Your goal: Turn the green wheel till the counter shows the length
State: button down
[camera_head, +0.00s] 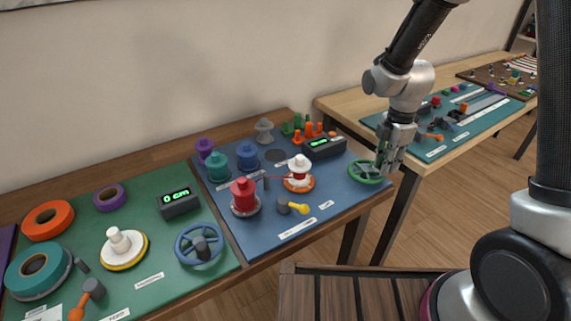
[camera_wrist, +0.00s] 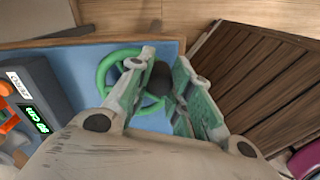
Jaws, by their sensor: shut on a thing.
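The green wheel (camera_head: 368,172) lies at the right end of the blue mat. My gripper (camera_head: 386,170) is on it from above, at the wheel's right side. In the wrist view the gripper's fingers (camera_wrist: 163,72) are closed around a dark knob (camera_wrist: 160,76) on the green wheel (camera_wrist: 106,68). The counter (camera_head: 322,146) is a dark box with a lit green display left of the wheel. It also shows in the wrist view (camera_wrist: 36,98), with digits tilted and too small to read surely.
A red spool (camera_head: 243,196) has a red cord running to a white spool (camera_head: 299,170) on an orange base. A yellow-handled crank (camera_head: 298,208) is near the front edge. A blue wheel (camera_head: 199,244) and a counter showing 0 cm (camera_head: 179,202) are on the green mat.

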aim_at(379, 180)
jog(key=shift+s+a, duration=0.25)
jog(key=shift+s, duration=0.25)
jog(key=shift+s+a, duration=0.25)
jog(key=shift+s, duration=0.25)
jog(key=shift+s+a, duration=0.4)
jog(key=shift+a, duration=0.05)
